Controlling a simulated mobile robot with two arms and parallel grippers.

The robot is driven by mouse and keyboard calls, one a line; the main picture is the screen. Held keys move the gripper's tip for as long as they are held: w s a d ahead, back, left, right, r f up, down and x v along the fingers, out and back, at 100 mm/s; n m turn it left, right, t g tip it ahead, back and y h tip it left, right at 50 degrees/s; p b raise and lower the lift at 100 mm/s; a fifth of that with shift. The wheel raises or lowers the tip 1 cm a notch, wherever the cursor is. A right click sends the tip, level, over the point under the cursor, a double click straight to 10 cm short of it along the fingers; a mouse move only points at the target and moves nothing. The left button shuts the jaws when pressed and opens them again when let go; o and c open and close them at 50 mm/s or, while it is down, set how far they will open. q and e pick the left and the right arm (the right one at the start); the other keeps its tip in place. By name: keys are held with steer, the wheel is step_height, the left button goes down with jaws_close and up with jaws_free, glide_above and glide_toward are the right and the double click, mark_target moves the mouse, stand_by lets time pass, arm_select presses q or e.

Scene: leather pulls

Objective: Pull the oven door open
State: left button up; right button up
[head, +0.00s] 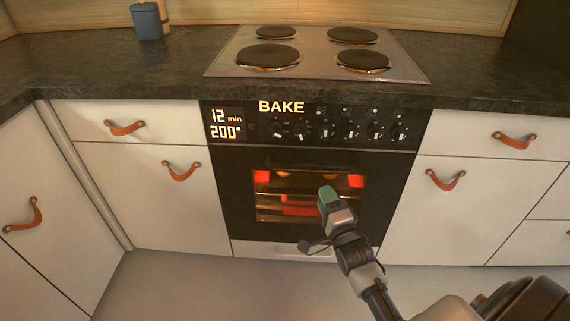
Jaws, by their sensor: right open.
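The oven (226,178) is built into the counter in the middle of the head view. Its black door is upright and looks shut, with a glowing window (282,190) of orange and red light. My right gripper (316,221) is open and appears empty, in front of the lower right part of the door. One finger has a green tip and overlaps the window; a dark part reaches left near the door's bottom edge. I cannot tell whether it touches the door. My left gripper is not in view.
Above the door is a control panel (335,140) with knobs and a lit display. A hob (312,66) with round plates sits on the dark counter (120,72). White cabinets with leather pulls (182,171) flank the oven. Grey floor (190,285) in front is clear.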

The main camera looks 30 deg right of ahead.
mark_target(310, 167)
steer(key=b+x, duration=0.1)
steer(key=x, duration=0.4)
steer(key=b+x, duration=0.1)
steer(key=x, duration=0.4)
steer(key=shift+w+r, duration=0.3)
steer(key=shift+w, duration=0.05)
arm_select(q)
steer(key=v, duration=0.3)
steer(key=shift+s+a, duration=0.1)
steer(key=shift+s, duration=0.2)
arm_select(e)
jaws_close()
